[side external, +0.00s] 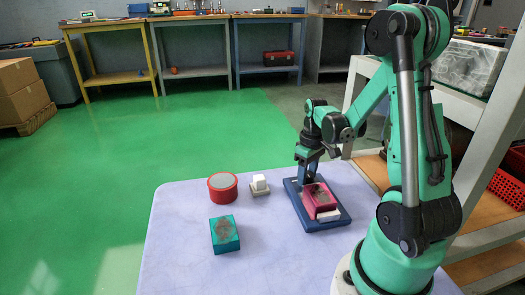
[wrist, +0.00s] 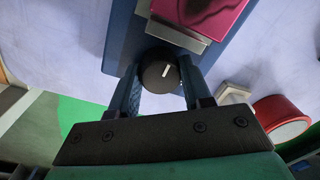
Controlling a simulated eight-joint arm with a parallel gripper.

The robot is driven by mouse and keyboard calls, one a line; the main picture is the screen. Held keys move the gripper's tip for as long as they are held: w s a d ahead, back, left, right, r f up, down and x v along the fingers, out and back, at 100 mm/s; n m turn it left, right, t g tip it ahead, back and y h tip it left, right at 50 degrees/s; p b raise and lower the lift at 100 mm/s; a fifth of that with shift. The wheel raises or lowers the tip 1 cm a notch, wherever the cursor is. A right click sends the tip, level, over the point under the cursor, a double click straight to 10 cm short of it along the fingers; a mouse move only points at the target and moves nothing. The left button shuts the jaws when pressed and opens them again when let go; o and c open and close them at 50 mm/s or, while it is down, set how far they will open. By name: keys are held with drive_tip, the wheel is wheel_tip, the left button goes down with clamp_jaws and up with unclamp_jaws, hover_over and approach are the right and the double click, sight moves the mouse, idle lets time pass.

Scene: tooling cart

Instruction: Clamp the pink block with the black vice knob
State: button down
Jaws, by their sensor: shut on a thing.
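The black vice knob (wrist: 159,74) is round with a white mark, at the near end of the blue vice in the wrist view. My gripper (wrist: 158,88) is shut on the knob, one finger on each side. The pink block (wrist: 212,14) sits in the vice beside a grey jaw (wrist: 176,34); I cannot tell whether the jaw touches it. In the side view the pink block (side external: 320,200) lies on the blue vice base (side external: 297,196), with a white jaw (side external: 328,216) at its front edge.
A red round container (side external: 222,187), a small white block on a grey base (side external: 260,185) and a teal block (side external: 225,234) stand left of the vice on the pale tabletop (side external: 175,255). The tabletop's front middle is clear. A shelf rack (side external: 480,150) stands behind my arm.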

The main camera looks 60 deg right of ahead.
drive_tip(key=shift+m, duration=0.3)
drive_tip(key=m, duration=1.2)
drive_tip(key=shift+m, duration=0.4)
idle(0.4)
drive_tip(key=c, duration=0.7)
unclamp_jaws()
drive_tip(key=shift+o, duration=0.2)
